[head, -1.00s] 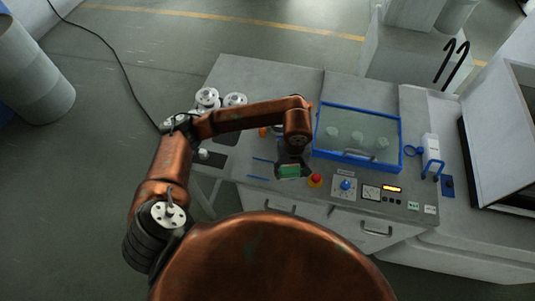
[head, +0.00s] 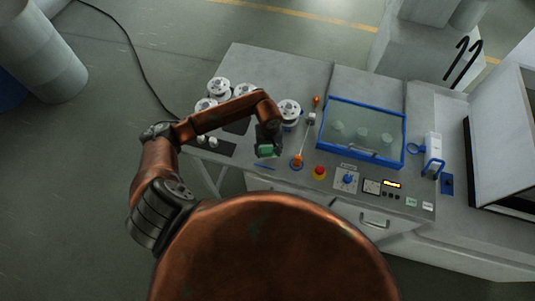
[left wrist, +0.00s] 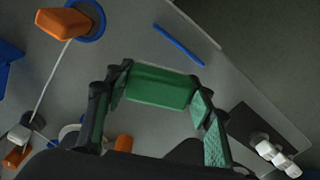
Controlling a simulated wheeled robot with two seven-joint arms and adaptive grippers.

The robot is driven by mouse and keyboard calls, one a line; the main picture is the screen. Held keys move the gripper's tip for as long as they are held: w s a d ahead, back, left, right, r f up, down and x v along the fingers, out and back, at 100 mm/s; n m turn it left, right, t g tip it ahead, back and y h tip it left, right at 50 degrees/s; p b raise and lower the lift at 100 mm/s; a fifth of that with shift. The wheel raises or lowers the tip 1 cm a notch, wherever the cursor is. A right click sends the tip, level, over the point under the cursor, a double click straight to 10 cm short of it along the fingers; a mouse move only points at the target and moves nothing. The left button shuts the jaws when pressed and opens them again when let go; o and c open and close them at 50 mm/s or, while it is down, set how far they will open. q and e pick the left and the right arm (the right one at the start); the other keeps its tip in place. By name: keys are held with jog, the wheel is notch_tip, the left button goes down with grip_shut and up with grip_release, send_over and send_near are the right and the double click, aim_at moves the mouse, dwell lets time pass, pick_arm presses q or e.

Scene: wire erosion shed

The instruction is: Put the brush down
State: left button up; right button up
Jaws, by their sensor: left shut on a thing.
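My left gripper (head: 267,151) is over the front left part of the grey bench. It is shut on a green block, which I take to be the brush (left wrist: 160,86). In the left wrist view the block spans the gap between the fingertips (left wrist: 162,92). In the head view only a small green part of the brush (head: 266,150) shows below the wrist; the fingers are mostly hidden. A blue line (left wrist: 178,44) is marked on the bench just beyond the brush. I cannot tell the gap between brush and bench. My right gripper is not in view.
An orange-ended item in a blue ring (head: 297,162) and a red button (head: 319,172) lie right of the gripper. White spools (head: 218,88) stand behind and left. A dark mat (left wrist: 265,130) bears small white pieces. A blue-framed clear box (head: 362,132) is further right.

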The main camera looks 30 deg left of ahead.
aim_at(267, 156)
pick_arm(q)
jog(key=f+p, duration=0.1)
jog(key=f, duration=0.2)
jog(key=shift+a+p, duration=0.2)
jog(key=shift+p, duration=0.2)
jog(key=shift+f, duration=0.25)
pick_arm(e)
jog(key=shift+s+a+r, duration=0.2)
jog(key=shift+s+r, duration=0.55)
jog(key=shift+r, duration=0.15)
pick_arm(q)
jog(key=shift+f, duration=0.1)
jog(key=shift+f, duration=0.1)
jog(key=o, duration=1.3)
jog(key=shift+c, duration=0.2)
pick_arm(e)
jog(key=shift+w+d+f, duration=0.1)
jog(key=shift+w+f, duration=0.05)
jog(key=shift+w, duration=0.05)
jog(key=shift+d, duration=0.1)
